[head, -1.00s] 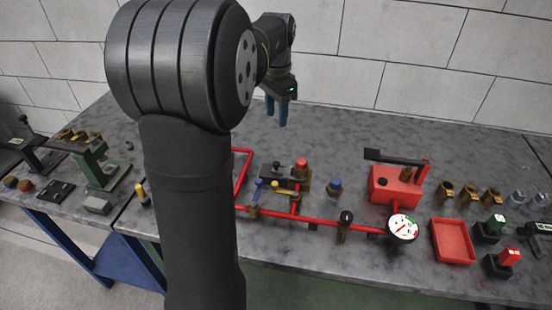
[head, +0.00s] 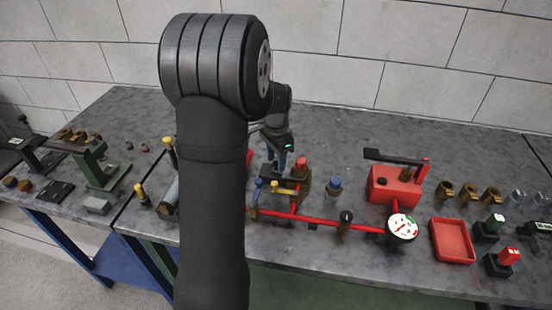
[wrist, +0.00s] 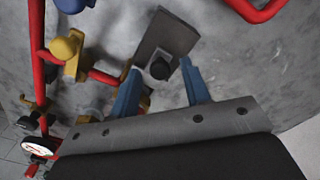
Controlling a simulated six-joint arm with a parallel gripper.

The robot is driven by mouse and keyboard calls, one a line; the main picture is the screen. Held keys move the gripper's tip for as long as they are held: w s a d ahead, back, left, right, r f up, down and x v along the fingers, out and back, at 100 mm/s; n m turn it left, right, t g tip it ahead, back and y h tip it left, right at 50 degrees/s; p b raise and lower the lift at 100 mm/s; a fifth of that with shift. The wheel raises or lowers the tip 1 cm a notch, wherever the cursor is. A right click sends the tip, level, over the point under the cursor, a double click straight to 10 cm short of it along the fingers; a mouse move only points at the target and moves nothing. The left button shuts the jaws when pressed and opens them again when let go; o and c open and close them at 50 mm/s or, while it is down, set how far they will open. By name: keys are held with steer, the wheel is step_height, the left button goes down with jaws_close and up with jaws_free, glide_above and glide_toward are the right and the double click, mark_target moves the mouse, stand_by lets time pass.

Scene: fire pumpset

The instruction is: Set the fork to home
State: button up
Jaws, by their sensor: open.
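A grey flat plate (wrist: 172,34) with a black knob (wrist: 160,68) shows in the wrist view; which part is the fork I cannot tell for sure. My gripper (head: 279,167) is low over the red-piped assembly in the head view. In the wrist view its blue fingers are apart, one on each side of the knob, and do not visibly grip it. The plate extends beyond the fingertips. In the head view, the gripper hides the knob. A brass block with a red cap (head: 302,164) stands just right of the gripper.
Red pipe (head: 320,222) runs along the front to a round gauge (head: 402,228). A red box with a black lever (head: 394,188) and a red tray (head: 452,262) stand right. Yellow-handled valves (wrist: 68,47) sit left in the wrist view.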

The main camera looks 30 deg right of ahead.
steer(key=shift+f, duration=0.1)
jaws_close()
steer(key=shift+s+d, duration=0.5)
jaws_free()
steer(key=shift+r, duration=0.6)
step_height(320, 180, up, 16)
steer(key=shift+r, duration=0.15)
